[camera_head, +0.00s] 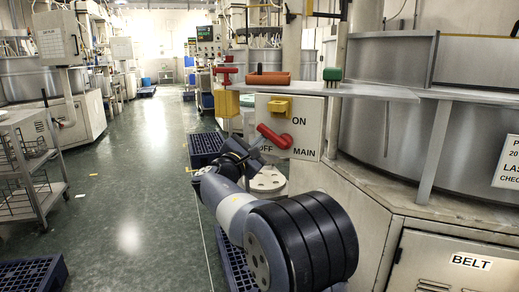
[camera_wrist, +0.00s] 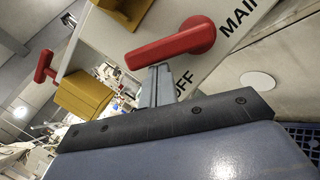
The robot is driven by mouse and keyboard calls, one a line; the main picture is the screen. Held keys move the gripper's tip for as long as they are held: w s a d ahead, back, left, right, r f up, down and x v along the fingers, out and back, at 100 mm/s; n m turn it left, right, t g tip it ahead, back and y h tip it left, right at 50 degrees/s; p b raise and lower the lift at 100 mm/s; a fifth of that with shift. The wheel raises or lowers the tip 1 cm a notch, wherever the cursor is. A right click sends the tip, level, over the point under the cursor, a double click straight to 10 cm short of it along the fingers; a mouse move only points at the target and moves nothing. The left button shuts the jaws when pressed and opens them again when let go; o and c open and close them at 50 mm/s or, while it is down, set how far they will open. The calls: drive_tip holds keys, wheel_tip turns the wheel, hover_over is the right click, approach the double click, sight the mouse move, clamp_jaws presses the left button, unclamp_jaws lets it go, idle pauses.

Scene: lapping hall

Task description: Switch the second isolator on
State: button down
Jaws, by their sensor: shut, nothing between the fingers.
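A white isolator panel (camera_head: 311,125) marked ON, OFF and MAIN carries a red lever (camera_head: 275,137). The lever points up and left from its pivot, between the ON and OFF markings. A yellow block (camera_head: 280,107) sits above it on the panel. Left of the panel is a yellow box (camera_head: 227,104) with a red T-shaped handle (camera_head: 226,72) above it. My gripper (camera_head: 255,157) is just left of and below the red lever. In the wrist view its shut, empty fingers (camera_wrist: 158,84) reach to the lower edge of the lever (camera_wrist: 170,45); I cannot tell if they touch.
A grey shelf (camera_head: 375,92) above the panel holds an orange-red handled item (camera_head: 268,78) and a green brush (camera_head: 332,75). A large machine with a BELT cabinet (camera_head: 455,265) fills the right. A wire cart (camera_head: 30,165) stands left; the aisle floor (camera_head: 130,190) between is mostly clear.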

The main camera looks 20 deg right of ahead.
sight(265, 130)
drive_tip(key=r+m, duration=0.1)
drive_tip(key=m, duration=0.1)
drive_tip(key=r+m+g, duration=0.1)
drive_tip(key=m, duration=0.1)
drive_tip(key=r+m, duration=0.1)
drive_tip(key=m, duration=0.1)
drive_tip(key=shift+s+d+m+g, duration=0.3)
drive_tip(key=shift+d, duration=0.05)
drive_tip(key=m, duration=0.1)
drive_tip(key=r+m, duration=0.1)
drive_tip(key=shift+s+d+m+g, duration=0.3)
drive_tip(key=shift+d, duration=0.05)
drive_tip(key=shift+s+d+r+m+g, duration=0.15)
drive_tip(key=shift+s+d+r+m, duration=0.1)
drive_tip(key=shift+m, duration=0.45)
drive_tip(key=shift+s+d+r+m+g, duration=0.1)
drive_tip(key=shift+d+m+g, duration=0.1)
drive_tip(key=shift+m, duration=0.5)
drive_tip(key=shift+y, duration=0.3)
